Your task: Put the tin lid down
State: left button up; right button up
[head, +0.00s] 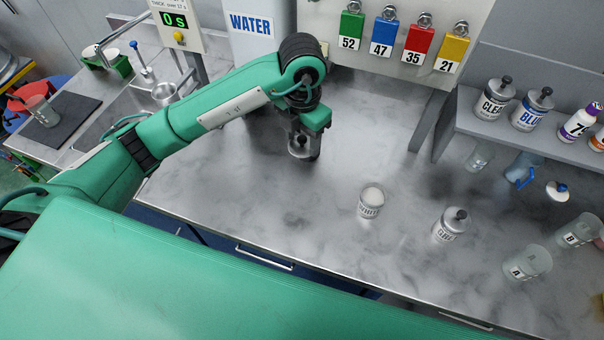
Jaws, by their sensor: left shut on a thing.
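My left gripper (304,143) is shut on the tin lid (299,152), a small grey round piece mostly hidden by the fingers. It is above or at the bare steel counter (250,180); I cannot tell whether the lid touches the counter. An open tin (370,209) with a label that seems to read WHITE stands to the right of the gripper, its pale contents showing and no lid on it. My right gripper is not in view.
A lidded tin (446,231) and beakers A (527,263) and B (580,232) stand to the right. A shelf (476,122) holds CLEAR and BLUE tins. Coloured tags hang behind. The counter around the gripper is clear.

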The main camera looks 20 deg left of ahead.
aim_at(302, 182)
pick_arm(q)
notch_tip(302, 182, down, 14)
jog(key=p, duration=0.3)
jog(key=shift+f, duration=0.5)
jog(key=shift+f, duration=0.15)
jog(key=o, duration=1)
jog(key=shift+c, duration=0.2)
